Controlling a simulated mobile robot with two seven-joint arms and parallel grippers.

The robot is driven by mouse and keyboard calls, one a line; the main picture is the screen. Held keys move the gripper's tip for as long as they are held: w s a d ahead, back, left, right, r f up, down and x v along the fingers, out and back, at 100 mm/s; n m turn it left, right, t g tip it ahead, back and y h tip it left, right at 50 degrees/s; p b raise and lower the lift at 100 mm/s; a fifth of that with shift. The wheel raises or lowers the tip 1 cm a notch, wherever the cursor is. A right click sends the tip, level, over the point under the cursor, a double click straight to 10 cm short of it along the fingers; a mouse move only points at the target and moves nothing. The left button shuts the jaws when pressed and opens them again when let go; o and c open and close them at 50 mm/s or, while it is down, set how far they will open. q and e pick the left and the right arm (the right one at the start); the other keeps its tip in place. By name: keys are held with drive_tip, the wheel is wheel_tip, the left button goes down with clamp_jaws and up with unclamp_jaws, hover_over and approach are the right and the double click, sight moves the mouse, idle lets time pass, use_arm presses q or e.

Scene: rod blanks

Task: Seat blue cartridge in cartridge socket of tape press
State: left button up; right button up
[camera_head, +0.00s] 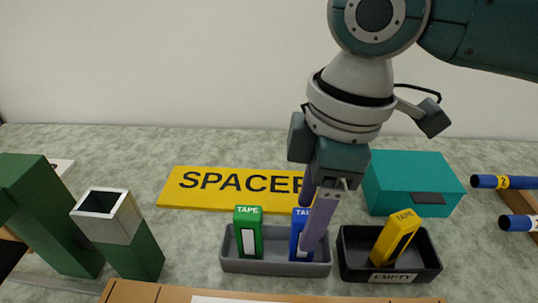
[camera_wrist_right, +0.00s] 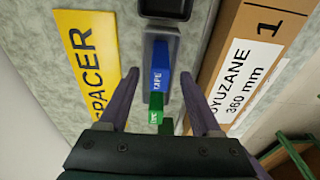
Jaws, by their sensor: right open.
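The blue cartridge (camera_head: 297,238), marked TAPE, stands in a grey tray (camera_head: 275,267) beside a green cartridge (camera_head: 248,232). My right gripper (camera_head: 311,222) points down at the blue cartridge, and one finger hides part of it. In the right wrist view the blue cartridge (camera_wrist_right: 160,78) lies between the two spread fingers of my right gripper (camera_wrist_right: 160,85), with a gap on each side. A green machine with a grey, square, open-topped socket (camera_head: 108,215) stands at the left; it looks like the tape press. My left gripper is not in view.
A black tray (camera_head: 360,262) labelled EMPTY holds a tilted yellow cartridge (camera_head: 396,238). A yellow SPACER board (camera_head: 185,190) and a teal box (camera_head: 405,180) lie behind. Blue rods (camera_head: 504,182) are at the far right. A cardboard box (camera_wrist_right: 240,55) is near the front.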

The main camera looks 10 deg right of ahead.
drive_tip(key=shift+a+f, duration=0.1)
drive_tip(key=shift+f, duration=0.65)
clamp_jaws()
